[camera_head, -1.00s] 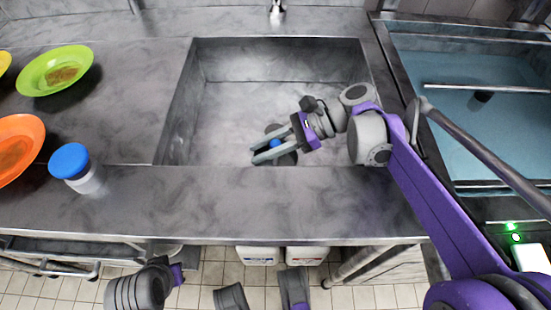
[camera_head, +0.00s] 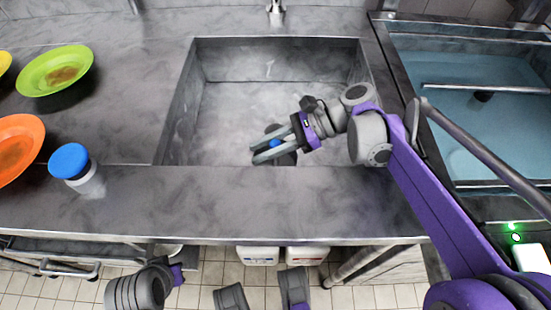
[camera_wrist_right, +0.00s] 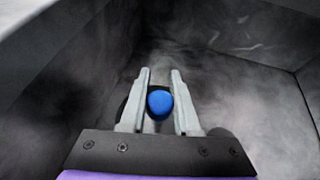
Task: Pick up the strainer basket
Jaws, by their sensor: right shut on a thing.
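The strainer basket is a dark round piece with a blue knob (camera_head: 275,143), low in the steel sink (camera_head: 225,110) near its front wall. Its blue knob also shows in the right wrist view (camera_wrist_right: 159,103), with part of the dark disc behind it. My right gripper (camera_head: 256,153) reaches into the sink from the right and is shut on the knob, one finger on each side. In the right wrist view the two grey fingers (camera_wrist_right: 160,72) flank the knob. The fingers hide part of the basket. I cannot tell whether the basket touches the sink floor.
A blue-lidded jar (camera_head: 72,164) stands on the counter left of the sink. An orange plate (camera_head: 36,128) and a green plate (camera_head: 30,78) lie farther left. A water-filled basin (camera_head: 480,65) is at the right.

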